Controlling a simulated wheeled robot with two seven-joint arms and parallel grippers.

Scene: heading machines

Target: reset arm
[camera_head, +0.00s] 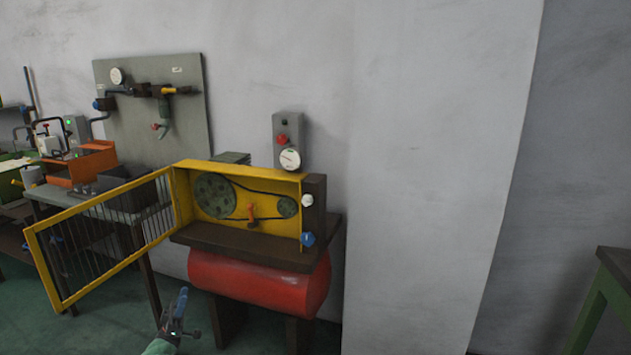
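My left gripper (180,302) shows at the bottom, left of centre, pointing up, with a bluish tip. It is in front of the floor and left of the red tank, apart from the machine as far as I can see. It is too small and edge-on to tell whether its fingers are apart; I see nothing held. My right gripper is out of view. The yellow machine housing (237,168) stands against the wall with its barred yellow door (105,290) swung open to the left. Inside are two green pulleys with a belt and a small red-orange handle.
The red tank (258,285) sits below the housing. A grey control box (287,130) with a red button and gauge is on the wall above. A cluttered workbench (60,200) stands at left, a green-legged table (612,275) at right. The wall between is bare.

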